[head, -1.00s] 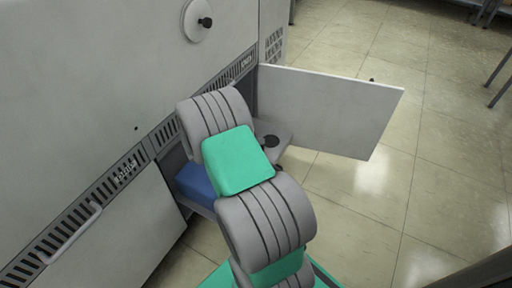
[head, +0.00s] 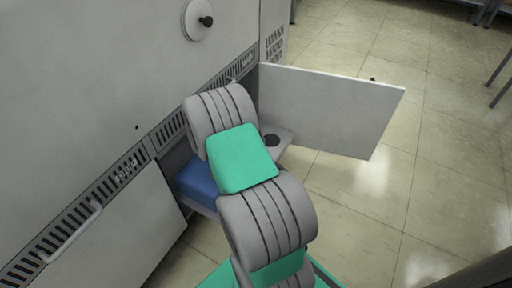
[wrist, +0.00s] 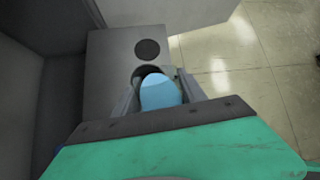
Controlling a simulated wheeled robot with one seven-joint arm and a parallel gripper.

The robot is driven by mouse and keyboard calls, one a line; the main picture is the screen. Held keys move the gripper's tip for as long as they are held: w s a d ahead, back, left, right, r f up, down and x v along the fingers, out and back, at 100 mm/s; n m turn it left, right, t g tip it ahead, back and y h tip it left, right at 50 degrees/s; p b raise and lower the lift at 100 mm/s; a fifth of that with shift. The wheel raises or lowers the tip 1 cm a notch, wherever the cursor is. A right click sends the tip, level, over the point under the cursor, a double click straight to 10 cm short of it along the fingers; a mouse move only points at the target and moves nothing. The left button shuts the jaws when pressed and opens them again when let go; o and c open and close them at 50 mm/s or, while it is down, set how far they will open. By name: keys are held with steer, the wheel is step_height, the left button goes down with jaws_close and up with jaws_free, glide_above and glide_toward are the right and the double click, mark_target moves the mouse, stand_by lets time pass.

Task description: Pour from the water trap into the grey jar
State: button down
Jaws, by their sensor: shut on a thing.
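My gripper (wrist: 157,90) is low over a grey shelf in the wrist view, its two fingers on either side of a light blue rounded thing, probably the water trap (wrist: 161,94). It is shut on this thing. The trap sits at or just above a dark round opening (wrist: 150,71) in the shelf; I cannot tell whether it is still seated in it. In the head view my own arm hides the gripper and the trap. I cannot make out the grey jar in either view.
The grey shelf (wrist: 108,85) bears a dark round disc (wrist: 147,50), inside an open bay of a large grey cabinet (head: 90,70). A white door (head: 330,108) stands open to the right. A blue block (head: 197,182) lies beside my arm.

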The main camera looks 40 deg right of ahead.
steer(key=shift+f+y, duration=0.4)
steer(key=shift+y, duration=0.2)
stand_by(0.5)
steer(key=shift+a+g+y+p, duration=0.1)
steer(key=shift+g+y+p, duration=0.3)
steer(key=shift+p, duration=0.35)
steer(key=shift+f+y+p, duration=0.4)
steer(key=shift+f+p, duration=0.1)
steer(key=shift+p, duration=0.05)
